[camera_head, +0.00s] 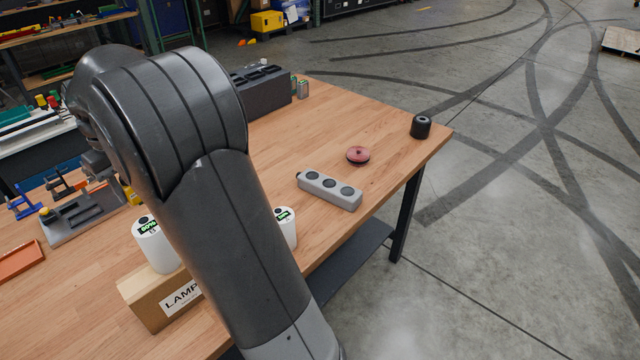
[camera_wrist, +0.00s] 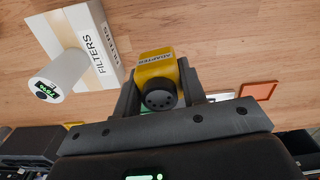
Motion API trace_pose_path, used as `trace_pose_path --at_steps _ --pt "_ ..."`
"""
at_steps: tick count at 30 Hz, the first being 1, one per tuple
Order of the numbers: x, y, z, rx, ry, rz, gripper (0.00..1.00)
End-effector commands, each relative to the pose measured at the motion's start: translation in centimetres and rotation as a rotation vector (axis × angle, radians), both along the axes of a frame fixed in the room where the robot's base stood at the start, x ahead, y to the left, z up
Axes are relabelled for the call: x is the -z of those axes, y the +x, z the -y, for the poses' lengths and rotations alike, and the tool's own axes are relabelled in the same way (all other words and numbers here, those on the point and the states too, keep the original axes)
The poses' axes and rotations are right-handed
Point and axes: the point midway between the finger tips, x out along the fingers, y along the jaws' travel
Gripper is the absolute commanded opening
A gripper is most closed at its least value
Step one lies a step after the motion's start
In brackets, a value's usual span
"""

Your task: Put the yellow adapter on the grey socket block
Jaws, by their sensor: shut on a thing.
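The grey socket block (camera_head: 330,190) lies on the wooden table near its right edge in the head view, with several dark round sockets along its top. The yellow adapter (camera_wrist: 157,69) is between the fingers of my gripper (camera_wrist: 159,88) in the wrist view. It has an "ADAPTER" label and a black round face with small holes turned toward the camera. My gripper is shut on it. In the head view my arm hides the gripper; a small yellow patch shows left of the arm, and I cannot tell what it is. The socket block is not seen in the wrist view.
White cylinders (camera_head: 156,246) and a "LAMP" box (camera_head: 163,300) stand near my arm. A red disc (camera_head: 358,155), black cylinder (camera_head: 421,127) and dark rack (camera_head: 262,91) stand beyond. A "FILTERS" box (camera_wrist: 88,35) and orange tray (camera_wrist: 258,91) show in the wrist view.

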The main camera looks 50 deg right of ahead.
Motion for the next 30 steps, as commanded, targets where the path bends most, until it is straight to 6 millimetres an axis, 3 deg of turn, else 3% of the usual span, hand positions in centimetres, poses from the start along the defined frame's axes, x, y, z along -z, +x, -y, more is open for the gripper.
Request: trace_pose_path --at_steps 3,11,14,17,23,30 --pt "-2.3 0.0 0.0 0.0 -0.001 0.004 0.13" --pt "-1.8 -0.4 5.6 0.158 0.0 -0.004 0.13" --pt "-1.7 -0.9 8.7 0.246 0.0 -0.006 0.13" --pt "-1.6 -1.7 12.5 0.357 0.001 -0.008 0.13" --pt "-1.4 -5.1 22.1 0.651 0.002 -0.012 0.13" --pt "-1.4 -12.0 33.4 1.032 0.002 -0.011 0.13"
